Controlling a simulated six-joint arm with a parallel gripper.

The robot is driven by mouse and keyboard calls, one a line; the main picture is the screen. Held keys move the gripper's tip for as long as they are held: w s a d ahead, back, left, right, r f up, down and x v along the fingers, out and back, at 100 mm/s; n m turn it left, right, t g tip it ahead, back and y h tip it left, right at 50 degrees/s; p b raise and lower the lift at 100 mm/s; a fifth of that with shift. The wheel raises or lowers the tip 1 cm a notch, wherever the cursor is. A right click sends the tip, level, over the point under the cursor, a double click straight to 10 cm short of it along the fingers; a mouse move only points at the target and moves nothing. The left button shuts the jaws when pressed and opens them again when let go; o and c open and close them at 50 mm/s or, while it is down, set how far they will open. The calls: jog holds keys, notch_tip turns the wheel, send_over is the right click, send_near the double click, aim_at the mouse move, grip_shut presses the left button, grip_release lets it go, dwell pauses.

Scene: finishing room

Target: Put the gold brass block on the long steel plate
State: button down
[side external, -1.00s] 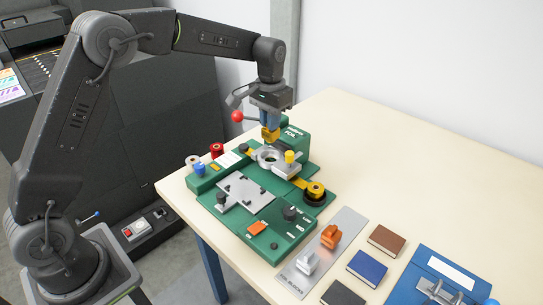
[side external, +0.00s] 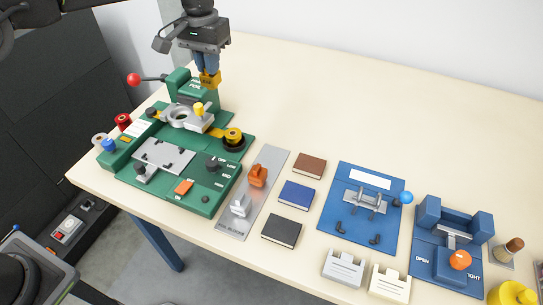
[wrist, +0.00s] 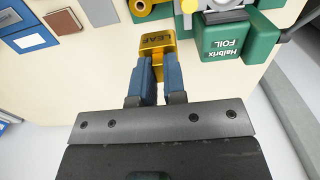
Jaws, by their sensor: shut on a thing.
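The gold brass block (side external: 210,80), marked LEAF, is held between the blue fingers of my gripper (side external: 207,70). It hangs in the air beside the green foil machine's rear tower. In the wrist view, the block (wrist: 157,42) shows between the fingertips (wrist: 156,62). The long steel plate (side external: 268,155) lies on the table right of the machine. A copper-coloured block (side external: 257,175) and a silver block (side external: 240,205) stand on it. The plate's far end is bare. Part of the plate (wrist: 98,11) shows at the top of the wrist view.
The green foil machine (side external: 225,175) has a red-knobbed lever (side external: 134,80) and a yellow-topped part (side external: 198,108). Brown (side external: 310,166), blue (side external: 298,195) and black (side external: 282,229) booklets lie right of the plate. Blue fixtures (side external: 340,225) stand farther right. The table's back is clear.

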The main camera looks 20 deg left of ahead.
jog(key=shift+w+d+f, duration=0.1)
jog(key=shift+d+f, duration=2.3)
jog(key=shift+f, duration=0.55)
jog(key=shift+w+d+f, duration=0.1)
jog(key=shift+d+f, duration=2.35)
jog(key=shift+f, duration=0.5)
jog(key=shift+d+f, duration=2.4)
jog(key=shift+f, duration=0.55)
jog(key=shift+f, duration=0.15)
jog(key=c, duration=1.2)
grip_release()
notch_tip(320, 180, up, 12)
jog(key=shift+r, duration=0.15)
